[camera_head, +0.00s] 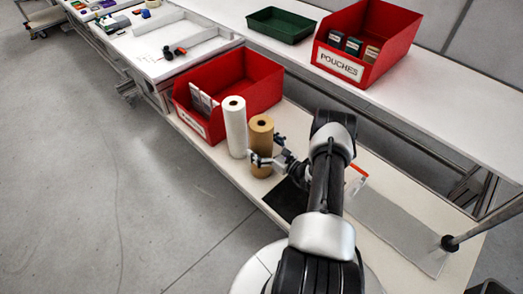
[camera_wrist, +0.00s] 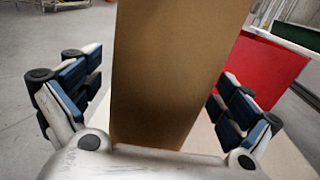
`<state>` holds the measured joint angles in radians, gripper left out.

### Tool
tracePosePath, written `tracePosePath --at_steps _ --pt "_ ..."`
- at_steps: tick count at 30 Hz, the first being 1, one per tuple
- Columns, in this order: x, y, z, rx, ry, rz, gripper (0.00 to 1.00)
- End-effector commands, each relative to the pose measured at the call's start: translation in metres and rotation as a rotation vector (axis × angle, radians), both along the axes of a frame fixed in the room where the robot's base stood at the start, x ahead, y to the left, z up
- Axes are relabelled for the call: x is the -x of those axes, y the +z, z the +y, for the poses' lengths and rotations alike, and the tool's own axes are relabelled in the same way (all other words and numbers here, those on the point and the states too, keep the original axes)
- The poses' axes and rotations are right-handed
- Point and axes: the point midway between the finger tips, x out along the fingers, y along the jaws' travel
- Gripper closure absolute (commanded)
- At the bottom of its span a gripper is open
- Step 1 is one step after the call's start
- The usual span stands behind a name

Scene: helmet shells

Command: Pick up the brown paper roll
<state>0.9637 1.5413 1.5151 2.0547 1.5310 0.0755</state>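The brown paper roll (camera_head: 261,140) stands upright on the lower white shelf in the head view, just right of a white roll (camera_head: 235,127). My gripper (camera_head: 268,158) is at the right side of the brown roll, low on it. In the wrist view the brown roll (camera_wrist: 172,75) fills the middle, between the two blue-padded fingers of my gripper (camera_wrist: 160,100). The fingers are spread, with a gap visible between the left finger and the roll. The right finger is partly behind the roll's edge, and I cannot tell if it touches.
A red bin (camera_head: 262,88) stands behind the rolls. A red bin labelled POUCHES (camera_head: 385,45) and a green tray (camera_head: 281,25) are on the upper shelf. A black mat (camera_head: 287,199) and a grey sheet (camera_head: 400,232) lie near my arm.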

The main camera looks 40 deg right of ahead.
Motion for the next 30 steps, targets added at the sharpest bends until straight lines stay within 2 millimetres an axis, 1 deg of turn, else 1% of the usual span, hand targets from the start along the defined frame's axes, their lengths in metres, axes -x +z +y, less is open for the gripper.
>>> tracePosePath --at_steps 1,2,30 --pt "0.0002 0.0001 0.0 0.0 0.0 0.0 0.06" --pt "0.0002 0.0001 0.0 0.0 0.0 0.0 0.08" --pt "0.0005 -0.0003 0.0 0.0 0.0 0.0 0.71"
